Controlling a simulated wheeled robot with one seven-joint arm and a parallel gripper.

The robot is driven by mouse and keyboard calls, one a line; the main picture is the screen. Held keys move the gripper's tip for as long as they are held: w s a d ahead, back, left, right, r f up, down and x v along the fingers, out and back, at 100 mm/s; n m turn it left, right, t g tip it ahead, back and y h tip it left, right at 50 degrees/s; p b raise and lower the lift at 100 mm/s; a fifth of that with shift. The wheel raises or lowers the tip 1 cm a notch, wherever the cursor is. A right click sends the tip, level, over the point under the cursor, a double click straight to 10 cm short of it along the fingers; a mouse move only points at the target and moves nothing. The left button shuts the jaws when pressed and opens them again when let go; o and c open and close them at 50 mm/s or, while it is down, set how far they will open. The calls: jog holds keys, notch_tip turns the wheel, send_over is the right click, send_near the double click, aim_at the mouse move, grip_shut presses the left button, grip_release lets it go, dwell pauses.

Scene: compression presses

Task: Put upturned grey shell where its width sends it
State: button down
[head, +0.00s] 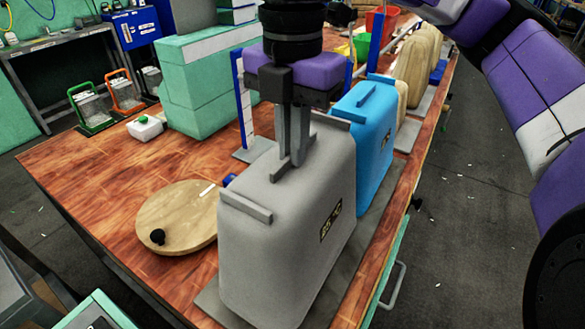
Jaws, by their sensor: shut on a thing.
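The grey shell (285,235) is a large rounded box with a dark label on its right face and a bar across its top near each end. It stands on a flat grey plate (213,302) at the near right edge of the wooden table. My gripper (289,168) points straight down at the middle of the shell's top, its fingers close together and shut on the shell. I see no clear gap between the shell and the plate. Its underside is hidden.
A blue shell (368,120) stands close behind, with beige shells (413,62) farther back. An upright blue post with a white scale (243,105) is left of my gripper. A round wooden disc (178,215) with a black knob lies left. Teal blocks (195,105) stand behind it.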

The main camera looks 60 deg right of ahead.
jog(key=shift+f+b, duration=1.3)
jog(key=shift+f, duration=0.4)
jog(key=c, duration=1.6)
grip_release()
jog(key=shift+o, duration=0.2)
notch_tip(320, 180, up, 12)
jog(key=p, duration=0.2)
jog(key=shift+s, duration=0.1)
